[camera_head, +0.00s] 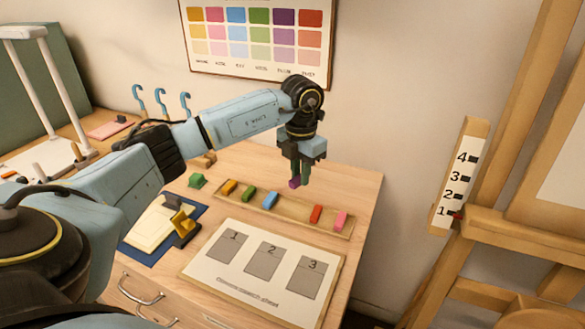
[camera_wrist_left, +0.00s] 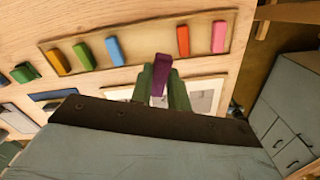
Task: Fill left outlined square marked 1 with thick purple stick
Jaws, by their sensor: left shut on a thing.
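My left gripper (camera_head: 301,178) is shut on a thick purple stick (camera_head: 294,183) and holds it above the back part of the table. The stick also shows in the left wrist view (camera_wrist_left: 161,76), between the green fingertips. The white sheet (camera_head: 210,267) lies flat at the table's front. Its left outlined square marked 1 (camera_head: 228,246) is plain grey, with no stick on it. The squares marked 2 (camera_head: 264,262) and 3 (camera_head: 306,279) are also plain grey. In the wrist view the gripper hides most of the sheet. My right gripper does not show.
A wooden tray (camera_head: 290,215) behind the sheet holds yellow, green, blue, red and pink sticks, with a gap between blue and red. A green block (camera_head: 197,181), a blue mat (camera_head: 135,240) and a yellow-topped dark object (camera_head: 182,226) lie left. An easel (camera_head: 500,235) stands right.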

